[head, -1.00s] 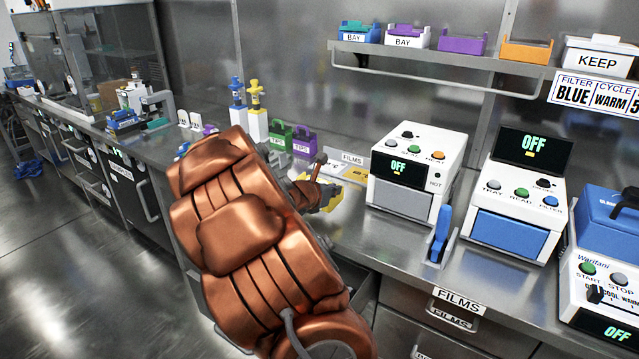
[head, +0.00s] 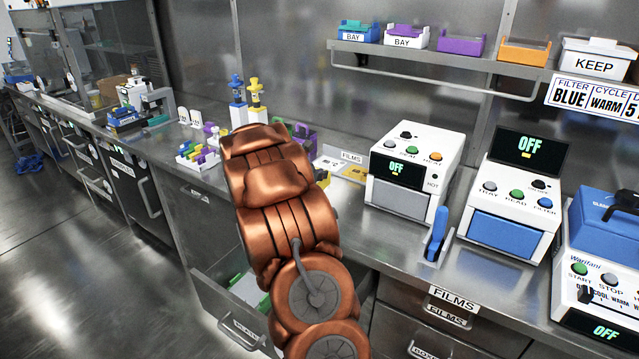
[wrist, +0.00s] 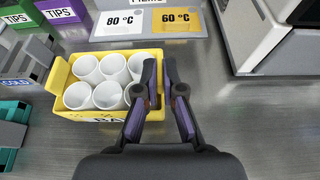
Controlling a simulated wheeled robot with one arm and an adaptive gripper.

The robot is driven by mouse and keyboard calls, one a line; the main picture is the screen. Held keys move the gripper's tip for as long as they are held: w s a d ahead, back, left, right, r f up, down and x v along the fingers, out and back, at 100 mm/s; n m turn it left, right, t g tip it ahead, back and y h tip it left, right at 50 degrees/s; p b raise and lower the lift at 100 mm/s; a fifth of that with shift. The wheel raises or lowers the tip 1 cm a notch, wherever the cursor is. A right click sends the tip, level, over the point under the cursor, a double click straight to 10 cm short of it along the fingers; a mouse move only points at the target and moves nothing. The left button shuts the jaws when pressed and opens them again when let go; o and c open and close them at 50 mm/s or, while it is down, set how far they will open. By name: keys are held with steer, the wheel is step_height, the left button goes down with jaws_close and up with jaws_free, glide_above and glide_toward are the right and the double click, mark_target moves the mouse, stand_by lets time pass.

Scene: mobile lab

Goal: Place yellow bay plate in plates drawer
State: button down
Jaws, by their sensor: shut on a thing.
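A yellow bay (wrist: 61,78) holding several white round cups shows in the wrist view, with a partly hidden label on its front. My gripper (wrist: 163,68) is at the bay's right end, its fingers close together and shut on that end wall. I cannot tell whether the bay touches the bench.
Pads marked 80 °C (wrist: 122,23) and 60 °C (wrist: 177,20) lie behind the bay. TIPS boxes (wrist: 60,12) are at left. A white device (head: 412,160) reading OFF stands right of my arm. A colourful rack (head: 196,156) is to its left. A shut FILMS drawer (head: 448,312) is at lower right.

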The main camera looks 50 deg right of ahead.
mark_target(320, 184)
steer(key=shift+w+d+f, duration=0.1)
steer(key=shift+f, duration=1.65)
steer(key=shift+f, duration=0.15)
steer(key=c, duration=1.3)
jaws_free()
steer(key=shift+r, duration=0.2)
steer(key=b+v, duration=0.1)
steer(key=v, duration=1.1)
